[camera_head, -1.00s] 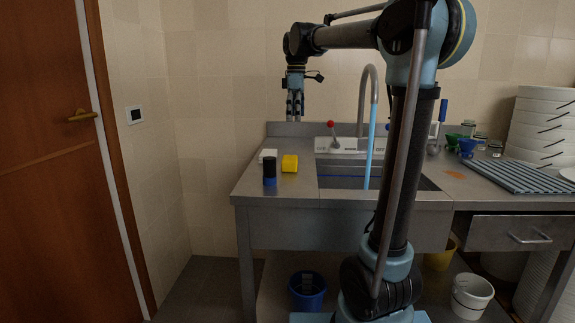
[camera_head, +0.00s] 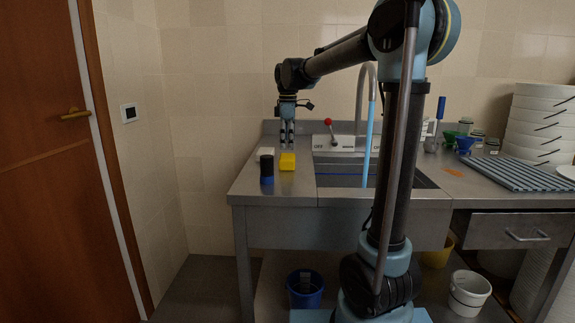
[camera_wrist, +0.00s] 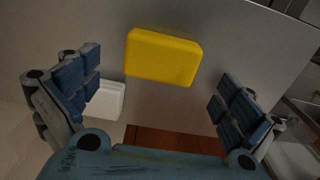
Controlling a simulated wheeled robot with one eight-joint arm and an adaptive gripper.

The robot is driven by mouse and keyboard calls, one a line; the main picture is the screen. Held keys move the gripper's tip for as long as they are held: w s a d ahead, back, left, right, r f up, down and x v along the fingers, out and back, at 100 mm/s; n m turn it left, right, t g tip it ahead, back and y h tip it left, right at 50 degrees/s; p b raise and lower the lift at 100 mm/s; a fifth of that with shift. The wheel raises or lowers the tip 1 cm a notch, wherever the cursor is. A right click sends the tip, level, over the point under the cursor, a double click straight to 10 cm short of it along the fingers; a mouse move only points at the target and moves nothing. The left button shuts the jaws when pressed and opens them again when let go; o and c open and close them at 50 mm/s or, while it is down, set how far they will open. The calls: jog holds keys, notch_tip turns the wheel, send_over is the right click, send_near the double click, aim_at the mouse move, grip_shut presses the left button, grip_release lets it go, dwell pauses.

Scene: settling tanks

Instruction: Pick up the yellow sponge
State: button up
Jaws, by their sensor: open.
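The yellow sponge (camera_head: 287,162) lies on the steel counter left of the sink. In the wrist view the yellow sponge (camera_wrist: 163,57) is a rounded block, ahead of and between my spread fingers, with nothing touching it. My gripper (camera_head: 287,140) points down above the counter, over or just behind the sponge; the head view does not show which. In the wrist view my gripper (camera_wrist: 155,95) is open and empty.
A dark bottle with a blue base (camera_head: 267,170) stands just left of the sponge. A white block (camera_head: 264,152) lies behind it, close to my left finger in the wrist view. The sink (camera_head: 345,178) and tap (camera_head: 361,100) are on the right.

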aim_at(287, 156)
jog(key=shift+a+f, duration=0.1)
jog(key=shift+f, duration=2.8)
jog(key=c, duration=0.9)
